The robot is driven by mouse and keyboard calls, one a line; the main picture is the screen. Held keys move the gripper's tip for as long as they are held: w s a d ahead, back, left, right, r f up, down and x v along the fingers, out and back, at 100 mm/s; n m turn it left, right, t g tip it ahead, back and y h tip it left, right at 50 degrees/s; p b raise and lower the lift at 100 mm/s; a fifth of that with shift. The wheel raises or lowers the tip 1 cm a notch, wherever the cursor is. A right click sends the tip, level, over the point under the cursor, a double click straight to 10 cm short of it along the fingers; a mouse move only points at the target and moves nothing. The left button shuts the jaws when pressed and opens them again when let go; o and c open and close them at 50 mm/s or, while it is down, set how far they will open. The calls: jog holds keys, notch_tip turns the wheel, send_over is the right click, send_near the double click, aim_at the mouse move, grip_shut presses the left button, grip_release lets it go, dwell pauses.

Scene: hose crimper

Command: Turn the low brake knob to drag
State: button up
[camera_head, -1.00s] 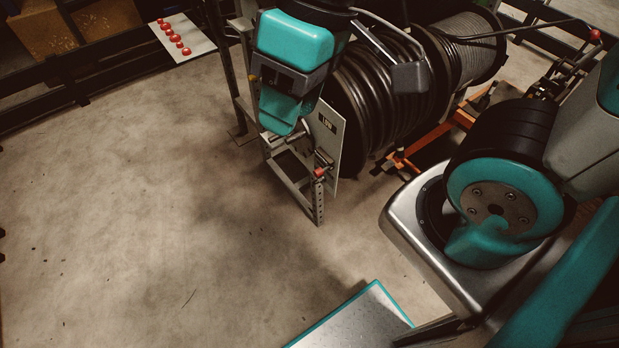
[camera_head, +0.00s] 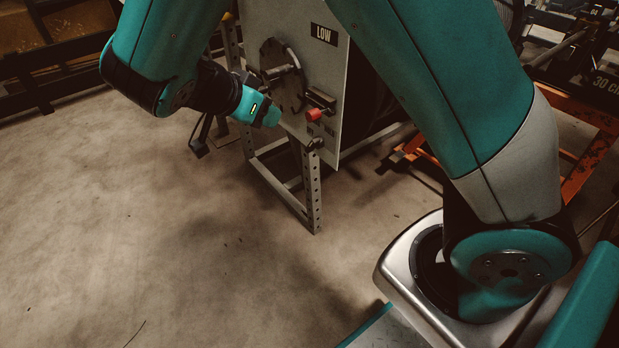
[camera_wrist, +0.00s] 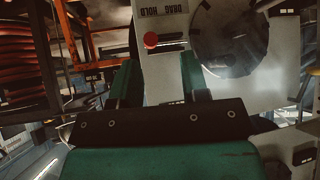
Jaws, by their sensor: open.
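The grey panel marked LOW (camera_head: 338,75) stands upright on a perforated metal frame. Its brake knob shows a red end (camera_head: 313,114) beside a small dark bracket, above small lettering. In the wrist view the red end (camera_wrist: 150,40) lies near upside-down lettering reading DRAG and HOLD, and I cannot tell which word the knob points to. My gripper (camera_head: 270,115) is left of the red end in the head view. In the wrist view my gripper (camera_wrist: 160,76) is open and empty, its two fingers apart below the red end. They appear clear of it.
A dark round disc with a handle (camera_head: 283,78) sits on the same panel, close to the knob and to my gripper. An orange frame (camera_head: 590,125) stands at the right. The floor at left and front is clear.

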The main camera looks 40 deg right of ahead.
notch_tip(320, 180, down, 12)
jog(key=w+f+m+h+b, duration=0.1)
jog(key=m+h+b, duration=0.35)
jog(key=b, duration=0.55)
jog(key=m+b, duration=0.2)
jog(key=b, duration=0.5)
send_near(309, 147)
jog(key=shift+t+h, duration=0.25)
jog(key=shift+t, duration=0.05)
jog(key=x, duration=0.9)
jog(key=shift+s+f, duration=0.2)
jog(key=shift+f, duration=0.1)
jog(key=shift+w+d, duration=0.15)
jog(key=shift+d, duration=0.35)
jog(key=c, duration=0.6)
